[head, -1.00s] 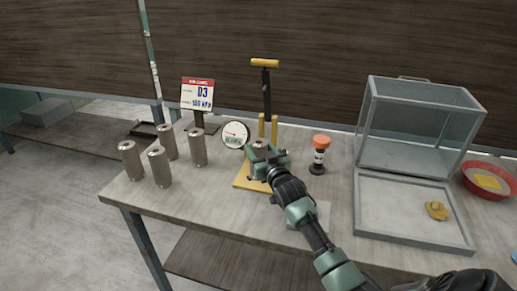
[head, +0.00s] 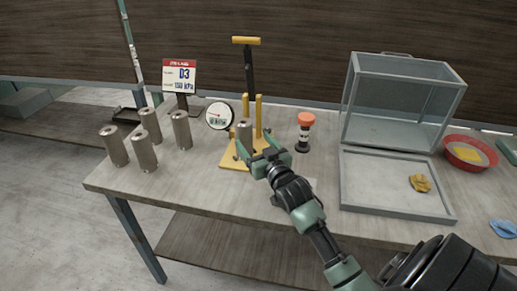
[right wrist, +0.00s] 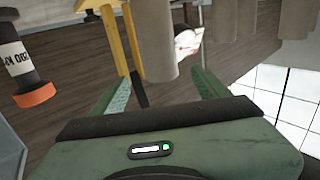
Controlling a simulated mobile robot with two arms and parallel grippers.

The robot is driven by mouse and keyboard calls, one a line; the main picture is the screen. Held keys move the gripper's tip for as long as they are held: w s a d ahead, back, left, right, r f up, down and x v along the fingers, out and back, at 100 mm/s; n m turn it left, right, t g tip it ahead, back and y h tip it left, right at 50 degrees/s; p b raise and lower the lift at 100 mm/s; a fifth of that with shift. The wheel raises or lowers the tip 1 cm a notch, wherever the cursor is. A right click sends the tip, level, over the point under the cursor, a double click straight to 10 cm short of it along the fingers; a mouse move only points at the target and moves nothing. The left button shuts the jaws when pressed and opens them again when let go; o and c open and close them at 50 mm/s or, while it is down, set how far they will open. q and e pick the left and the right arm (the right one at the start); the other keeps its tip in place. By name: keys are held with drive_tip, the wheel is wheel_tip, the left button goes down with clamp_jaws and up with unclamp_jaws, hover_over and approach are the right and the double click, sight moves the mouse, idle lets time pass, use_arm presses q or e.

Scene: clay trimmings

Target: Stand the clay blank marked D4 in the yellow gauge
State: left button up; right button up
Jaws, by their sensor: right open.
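The yellow gauge (head: 231,163) stands mid-table, with a yellow base, yellow posts, a dark column with a yellow T-handle and a round dial (head: 220,115). A grey-brown cylindrical blank (head: 243,137) stands upright at it; no mark is readable on it. It also shows in the right wrist view (right wrist: 152,38), just beyond and between the fingertips. My right gripper (head: 254,146) is open at the near right side of this blank; its jaws (right wrist: 167,73) show a gap to the blank. My left gripper is out of view.
Several similar blanks (head: 144,157) stand at the table's left. A sign reading D3, 150 kPa (head: 180,75) stands behind them. An orange-capped dark post (head: 304,133) is right of the gauge. A glass case (head: 400,100), grey tray (head: 385,190) and red bowl (head: 465,153) lie further right.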

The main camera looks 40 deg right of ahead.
drive_tip(key=shift+v, duration=1.5)
